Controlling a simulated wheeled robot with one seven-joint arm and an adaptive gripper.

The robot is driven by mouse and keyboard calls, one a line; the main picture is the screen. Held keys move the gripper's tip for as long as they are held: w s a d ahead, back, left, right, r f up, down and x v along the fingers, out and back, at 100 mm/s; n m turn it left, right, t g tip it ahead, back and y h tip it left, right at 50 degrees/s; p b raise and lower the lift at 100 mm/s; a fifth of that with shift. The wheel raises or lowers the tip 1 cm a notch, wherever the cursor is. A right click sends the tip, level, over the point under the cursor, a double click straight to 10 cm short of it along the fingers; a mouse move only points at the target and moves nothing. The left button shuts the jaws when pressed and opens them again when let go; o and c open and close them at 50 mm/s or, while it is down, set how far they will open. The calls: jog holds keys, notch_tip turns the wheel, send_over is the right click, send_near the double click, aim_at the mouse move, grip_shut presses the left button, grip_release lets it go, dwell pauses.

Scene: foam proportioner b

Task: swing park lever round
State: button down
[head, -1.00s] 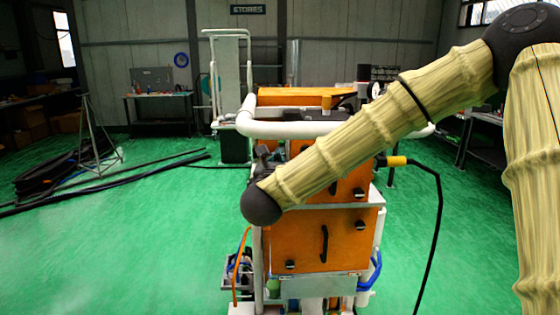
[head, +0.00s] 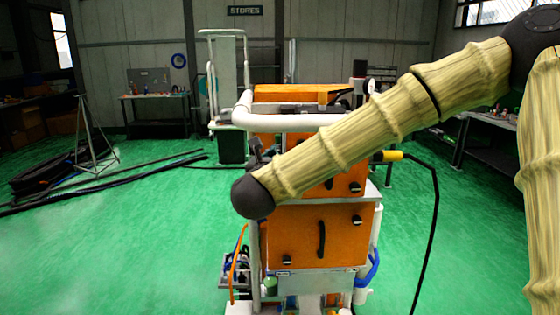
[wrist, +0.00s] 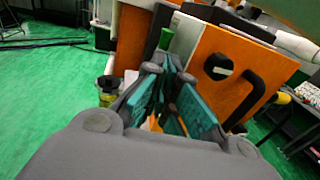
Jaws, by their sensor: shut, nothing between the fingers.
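The orange foam proportioner (head: 340,232) stands upright in front of me, and its orange panel also shows in the wrist view (wrist: 208,100). I cannot tell for certain which part is the park lever. A green, upright piece (wrist: 166,38) shows just beyond my fingertips in the wrist view. My gripper (wrist: 172,68) is shut and empty, its teal-padded fingers beside the orange panel. In the head view only a dark part of my gripper (head: 256,150) shows, at the machine's left side. My arm hides part of the machine's upper front.
A black handle (wrist: 257,98) and a black-and-white latch (wrist: 217,66) stick out from the panel. A white rail (head: 290,121) rounds the machine's top. A black cable (head: 437,215) hangs at its right. Dark hoses (head: 130,172) lie left; green floor (head: 130,250) is clear.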

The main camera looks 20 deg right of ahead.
jog(key=b+v, duration=0.2)
jog(key=v, duration=0.8)
jog(key=w+a+f+n+g+y, duration=0.15)
jog(key=f+n, duration=0.35)
jog(key=f, duration=0.5)
jog(key=a+f+n+y, duration=0.2)
jog(key=f+n, duration=0.3)
jog(key=f, duration=0.4)
jog(key=s+f+n+g+y+p, duration=0.15)
jog(key=s+f+n, duration=0.35)
jog(key=f, duration=0.7)
jog(key=s+f+n+g+y, duration=0.2)
jog(key=f+n, duration=0.5)
jog(key=f, duration=0.4)
jog(key=s+d+f+n+g+y, duration=0.15)
jog(key=s+f+n+g, duration=0.35)
jog(key=s+f+n, duration=0.65)
jog(key=s+d+f+n+g, duration=0.2)
jog(key=s+f, duration=0.2)
jog(key=s, duration=0.3)
jog(key=s+d+f+n+g, duration=0.1)
jog(key=s+d+f+n, duration=0.1)
jog(key=s, duration=0.5)
jog(key=s+d+f+n+g+p, duration=0.1)
jog(key=s+d+f+n+g, duration=0.1)
jog(key=s+f, duration=0.3)
jog(key=shift+s+d+f+n+g, duration=0.35)
jog(key=shift+s+n, duration=0.3)
jog(key=shift+s, duration=0.25)
